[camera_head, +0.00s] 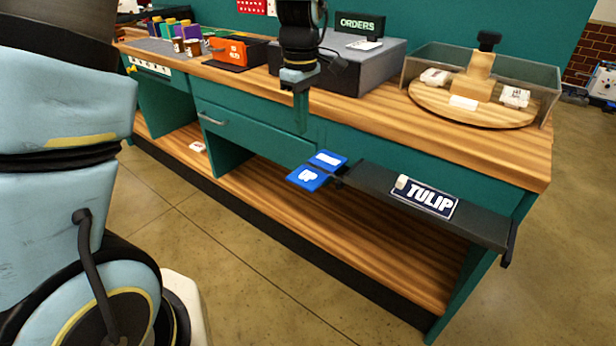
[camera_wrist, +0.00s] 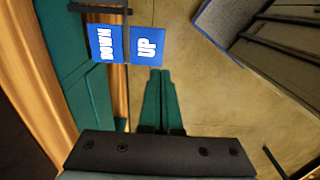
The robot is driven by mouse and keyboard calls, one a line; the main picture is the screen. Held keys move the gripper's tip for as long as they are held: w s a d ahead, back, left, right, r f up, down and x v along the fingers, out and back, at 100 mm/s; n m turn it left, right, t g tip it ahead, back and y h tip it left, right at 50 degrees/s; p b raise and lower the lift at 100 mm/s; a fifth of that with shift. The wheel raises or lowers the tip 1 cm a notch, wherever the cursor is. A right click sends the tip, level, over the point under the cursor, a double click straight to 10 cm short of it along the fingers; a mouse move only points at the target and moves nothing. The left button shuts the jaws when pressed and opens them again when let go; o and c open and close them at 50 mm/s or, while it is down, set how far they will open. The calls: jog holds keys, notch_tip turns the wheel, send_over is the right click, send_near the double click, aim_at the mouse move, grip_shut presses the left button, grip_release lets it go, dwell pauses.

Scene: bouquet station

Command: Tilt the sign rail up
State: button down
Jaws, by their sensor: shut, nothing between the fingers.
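The sign rail (camera_head: 476,223) is a long dark shelf along the front right of the bench, looking roughly flat. The wrist view shows the UP plate (camera_wrist: 147,47) next to the DOWN plate (camera_wrist: 106,44). My gripper (camera_head: 301,130) points down, shut and empty, above the plates in the head view. Its green fingertips (camera_wrist: 160,72) appear apart from the plates.
The wooden benchtop (camera_head: 430,118) carries a grey box (camera_head: 365,65) with an ORDERS sign, a clear bin (camera_head: 550,80) around a round board, and an orange container (camera_head: 235,52). A drawer handle (camera_head: 212,118) is on the front. Floor before the bench is clear.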

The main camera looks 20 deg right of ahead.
aim_at(302, 183)
jog(key=shift+f, duration=0.1)
notch_tip(302, 183, down, 14)
jog(key=p, duration=0.3)
dwell(0.3)
jog(key=shift+f, duration=0.1)
dwell(0.3)
